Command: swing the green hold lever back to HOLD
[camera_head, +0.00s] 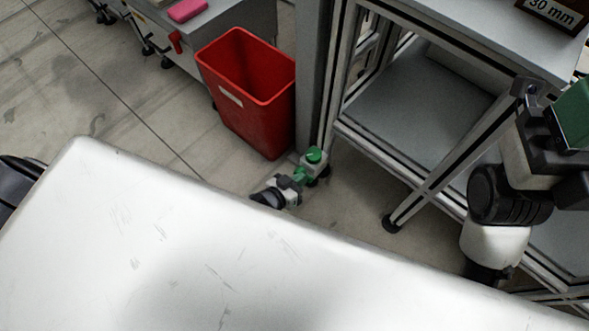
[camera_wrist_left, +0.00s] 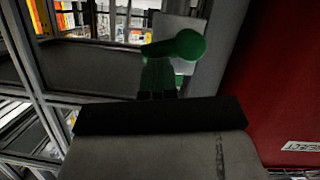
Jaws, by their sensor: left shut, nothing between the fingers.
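The green hold lever (camera_head: 314,155) is at the foot of the grey post, on a small pale block. In the left wrist view the lever (camera_wrist_left: 178,46) lies sideways, with its round knob to the right and its thin end to the left. My left gripper (camera_head: 301,175) is shut and empty, just left of and nearer than the lever. Its green fingertips (camera_wrist_left: 158,77) sit right below the lever in the left wrist view; I cannot tell whether they touch it. Part of my right arm with a green end (camera_head: 574,112) is cut off at the right edge.
A red bin (camera_head: 257,119) stands just left of the post, and its red wall (camera_wrist_left: 285,85) fills the right of the left wrist view. A metal frame table (camera_head: 440,85) with a lower shelf stands to the right. A pink object (camera_head: 187,10) lies on a bench at upper left.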

